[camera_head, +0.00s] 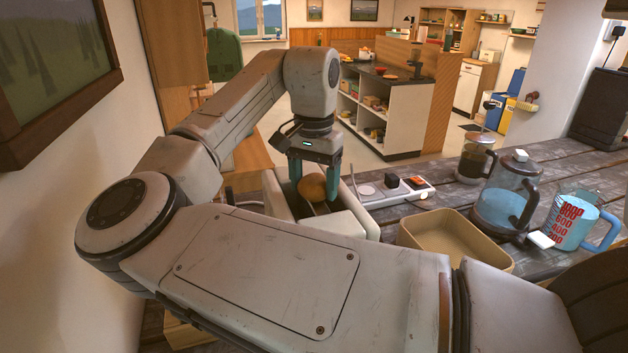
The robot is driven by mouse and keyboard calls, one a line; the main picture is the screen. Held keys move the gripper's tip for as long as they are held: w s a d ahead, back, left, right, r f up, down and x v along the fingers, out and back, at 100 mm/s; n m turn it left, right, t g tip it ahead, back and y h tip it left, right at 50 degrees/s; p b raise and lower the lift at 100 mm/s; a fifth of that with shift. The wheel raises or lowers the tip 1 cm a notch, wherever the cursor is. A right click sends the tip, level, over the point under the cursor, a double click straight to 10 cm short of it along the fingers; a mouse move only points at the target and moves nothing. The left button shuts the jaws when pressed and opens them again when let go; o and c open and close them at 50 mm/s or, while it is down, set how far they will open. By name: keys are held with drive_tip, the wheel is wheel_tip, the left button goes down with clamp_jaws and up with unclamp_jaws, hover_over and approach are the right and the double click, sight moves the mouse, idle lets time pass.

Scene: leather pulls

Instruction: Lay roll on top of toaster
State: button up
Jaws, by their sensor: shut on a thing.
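The roll (312,187) is a small round brown bun. My gripper (314,180) points down with its two teal fingers on either side of the roll and is shut on it. The toaster (352,212) is a pale boxy thing directly below, with a dark slot showing under the roll. The roll is at or just above the toaster's top; I cannot tell whether it touches. My own arm hides the front and lower part of the toaster.
A power strip (395,190) with plugs lies right of the toaster. A tan tray (435,243), a glass kettle (505,195), a coffee pot (474,160) and a measuring jug (572,222) stand further right on the wooden table. A wall with a picture (70,65) is close on the left.

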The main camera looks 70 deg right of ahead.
sight(314, 176)
drive_tip(key=o, duration=0.8)
drive_tip(key=shift+f, duration=0.1)
wheel_tip(314, 176, up, 12)
drive_tip(key=shift+b, duration=0.45)
